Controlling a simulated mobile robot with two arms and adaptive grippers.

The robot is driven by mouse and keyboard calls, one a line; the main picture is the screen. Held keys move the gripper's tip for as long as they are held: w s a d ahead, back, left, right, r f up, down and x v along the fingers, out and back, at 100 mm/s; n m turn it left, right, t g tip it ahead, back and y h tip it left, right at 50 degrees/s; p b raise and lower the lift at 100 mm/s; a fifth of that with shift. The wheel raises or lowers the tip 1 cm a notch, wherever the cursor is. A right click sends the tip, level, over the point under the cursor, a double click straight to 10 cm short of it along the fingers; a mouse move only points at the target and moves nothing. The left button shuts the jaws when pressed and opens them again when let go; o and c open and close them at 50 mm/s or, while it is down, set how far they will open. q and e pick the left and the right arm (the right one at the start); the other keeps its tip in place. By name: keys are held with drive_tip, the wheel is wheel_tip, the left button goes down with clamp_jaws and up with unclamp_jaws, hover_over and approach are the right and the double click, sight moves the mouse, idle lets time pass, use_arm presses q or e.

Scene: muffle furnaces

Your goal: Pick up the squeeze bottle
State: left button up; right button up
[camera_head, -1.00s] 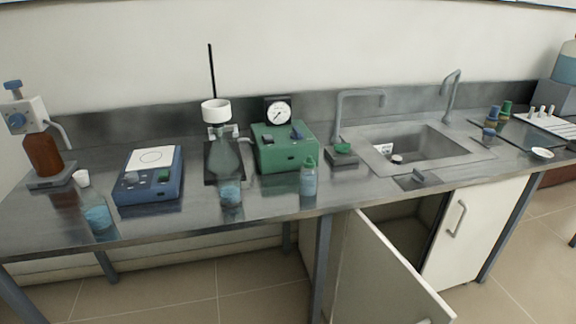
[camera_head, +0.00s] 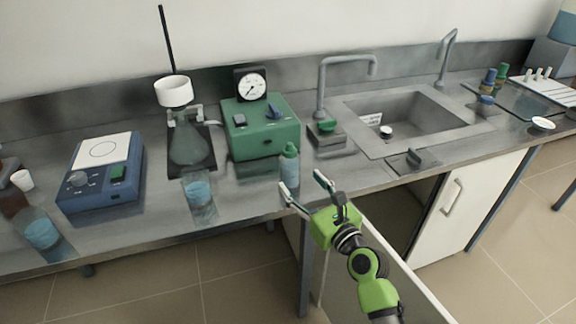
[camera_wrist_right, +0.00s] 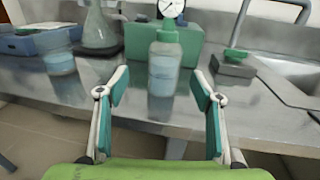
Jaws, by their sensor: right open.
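The squeeze bottle (camera_head: 290,168) is clear with blue liquid and a green cap. It stands upright near the front edge of the steel bench, in front of the green pump box. It also shows in the right wrist view (camera_wrist_right: 163,65), beyond the fingers and centred between them. My right gripper (camera_head: 303,186) is open and empty, just in front of the bottle at the bench's front edge. Its two fingers also show in the right wrist view (camera_wrist_right: 160,92), spread wide and apart from the bottle. My left gripper is not in view.
A beaker of blue liquid (camera_head: 197,192) stands left of the bottle, with a flask (camera_head: 188,142) behind it. The green pump box (camera_head: 262,133) is close behind the bottle. A sink (camera_head: 405,115) lies to the right. An open cabinet door (camera_head: 345,285) hangs below the bench.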

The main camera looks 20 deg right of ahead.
sight(295, 173)
drive_tip(key=w, duration=0.6)
drive_tip(key=w+f, duration=0.1)
drive_tip(key=w, duration=0.1)
drive_tip(key=shift+w+a, duration=0.4)
drive_tip(key=shift+c, duration=0.2)
drive_tip(key=shift+r, duration=0.1)
clamp_jaws()
